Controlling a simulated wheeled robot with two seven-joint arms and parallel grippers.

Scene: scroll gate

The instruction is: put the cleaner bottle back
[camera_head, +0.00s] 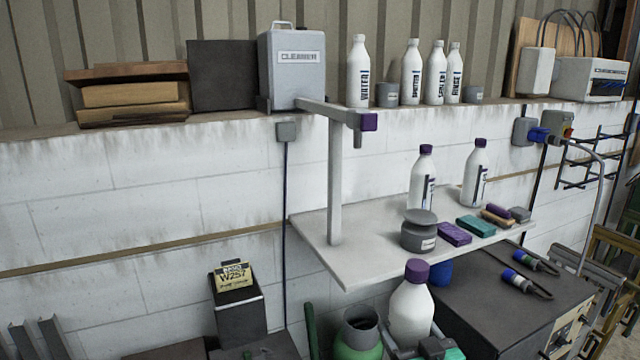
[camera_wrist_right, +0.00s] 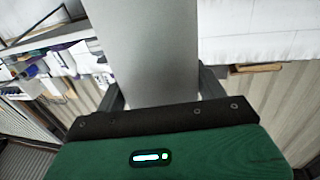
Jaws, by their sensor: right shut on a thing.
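A white bottle with a purple cap (camera_head: 410,305) is upright in the head view, below the front edge of the white shelf (camera_head: 355,270). My right gripper (camera_head: 413,347) is shut on its lower part. In the right wrist view, a smooth pale grey surface of the held bottle (camera_wrist_right: 152,50) fills the space between the fingers. Two similar purple-capped bottles, a left one (camera_head: 424,180) and a right one (camera_head: 474,175), stand on the shelf. A grey dispenser marked CLEANER (camera_head: 297,65) stands on the ledge above. My left gripper is not in view.
The shelf also holds a grey round pot (camera_head: 419,236), a purple block (camera_head: 454,234) and a teal block (camera_head: 476,226). Its left part is bare around an upright post (camera_head: 335,180). A green container (camera_head: 360,335) stands left of the held bottle. A dark cabinet (camera_head: 510,290) stands right.

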